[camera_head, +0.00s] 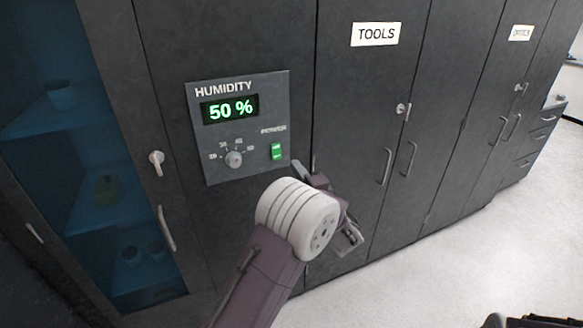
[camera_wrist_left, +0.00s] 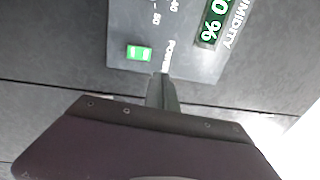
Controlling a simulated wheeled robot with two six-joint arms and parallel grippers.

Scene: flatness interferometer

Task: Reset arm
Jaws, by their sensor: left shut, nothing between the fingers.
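My left gripper (camera_head: 298,167) is in front of the dark cabinet, at the lower right corner of the humidity panel (camera_head: 222,172). Its fingers are shut with nothing between them; in the left wrist view the closed fingers (camera_wrist_left: 162,92) point toward the panel near the POWER label. Whether they touch the panel I cannot tell. The green power switch (camera_head: 276,151) is lit, just up and left of the fingertips, and it also shows in the left wrist view (camera_wrist_left: 139,53). The display (camera_head: 230,109) reads 50 %. The round knob (camera_head: 234,159) sits left of the switch.
A glass-door cabinet (camera_head: 105,150) with items on shelves is at the left. The closed TOOLS cabinet (camera_head: 365,90) and another labelled cabinet stand to the right, with protruding handles (camera_head: 386,166).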

